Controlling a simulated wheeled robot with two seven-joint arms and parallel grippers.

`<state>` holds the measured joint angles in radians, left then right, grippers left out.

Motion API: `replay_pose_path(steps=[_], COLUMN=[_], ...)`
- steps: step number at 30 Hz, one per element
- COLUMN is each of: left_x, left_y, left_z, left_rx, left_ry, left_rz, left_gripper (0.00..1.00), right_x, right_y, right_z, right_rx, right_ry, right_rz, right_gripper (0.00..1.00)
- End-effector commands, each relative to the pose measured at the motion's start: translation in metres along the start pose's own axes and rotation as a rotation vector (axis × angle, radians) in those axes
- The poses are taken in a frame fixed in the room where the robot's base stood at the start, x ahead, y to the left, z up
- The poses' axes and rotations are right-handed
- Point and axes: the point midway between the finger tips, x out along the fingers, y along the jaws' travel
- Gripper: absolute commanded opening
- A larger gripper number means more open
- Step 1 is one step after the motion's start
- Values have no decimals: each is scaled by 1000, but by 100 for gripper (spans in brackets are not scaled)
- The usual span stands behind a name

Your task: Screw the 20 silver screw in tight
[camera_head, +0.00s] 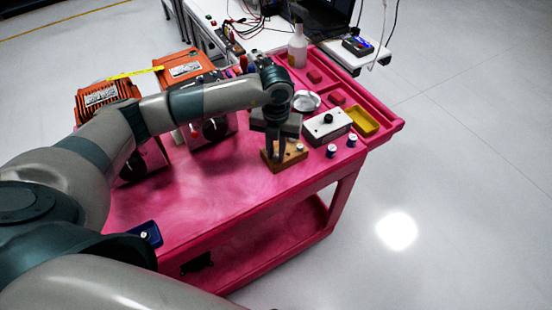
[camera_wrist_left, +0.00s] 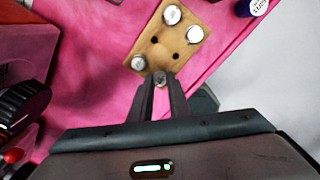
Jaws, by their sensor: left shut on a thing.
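A small wooden block (camera_head: 291,157) with holes and several silver screws lies on the pink cart top. In the left wrist view the block (camera_wrist_left: 165,42) shows large round silver heads, one at its far end (camera_wrist_left: 172,14), one on its right side (camera_wrist_left: 195,33) and one at its left corner (camera_wrist_left: 139,63). Two dark holes lie between them. My left gripper (camera_head: 277,154) points down at the block's near left part. In the wrist view its fingertips (camera_wrist_left: 160,84) are closed on a small silver screw (camera_wrist_left: 159,79) at the block's near edge. Whether the screw sits in a hole is hidden.
Two small white-and-dark cylinders (camera_head: 331,151) (camera_head: 352,140) stand right of the block. A white box with a black knob (camera_head: 327,126), a yellow tray (camera_head: 362,121) and a white round dish (camera_head: 306,100) are behind it. Orange-topped machines (camera_head: 188,70) stand left.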

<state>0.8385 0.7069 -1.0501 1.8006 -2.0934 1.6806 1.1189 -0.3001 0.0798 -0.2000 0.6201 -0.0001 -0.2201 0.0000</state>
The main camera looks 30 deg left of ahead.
Motion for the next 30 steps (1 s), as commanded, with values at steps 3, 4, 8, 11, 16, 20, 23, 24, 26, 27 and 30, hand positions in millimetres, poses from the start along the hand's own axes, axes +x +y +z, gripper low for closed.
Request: replay_pose_path(steps=[3,4,8,11,16,20,23,24,26,27,30], left_x=[-12,-15,-26,-34,-44,-45,-45,-45,-45,-45,-45], left_y=[0,0,0,0,0,0,0,0,0,0,0], left_z=[0,0,0,1,0,0,0,0,0,0,0], left_rx=[0,0,0,0,-1,-1,-1,-1,0,0,3], left_ry=[-1,-1,-2,-2,-1,-1,-1,-1,-1,-1,-1], left_rz=[-1,-1,-2,-1,0,0,0,0,0,0,0], left_gripper=[2,2,2,2,2,2,2,2,2,2,2], right_x=[-8,-9,-15,-19,-24,-24,-24,-24,-24,-24,-24], right_y=[0,0,0,0,0,0,0,0,0,0,0], right_z=[-1,-1,-1,-2,-2,-2,-2,-2,-2,-2,-2], right_rx=[0,0,0,0,0,0,0,0,0,0,0], right_ry=[0,0,0,0,0,0,0,0,0,0,0], right_rz=[0,0,0,0,0,0,0,0,0,0,0], right_gripper=[31,31,31,31,31,31,31,31,31,31,31])
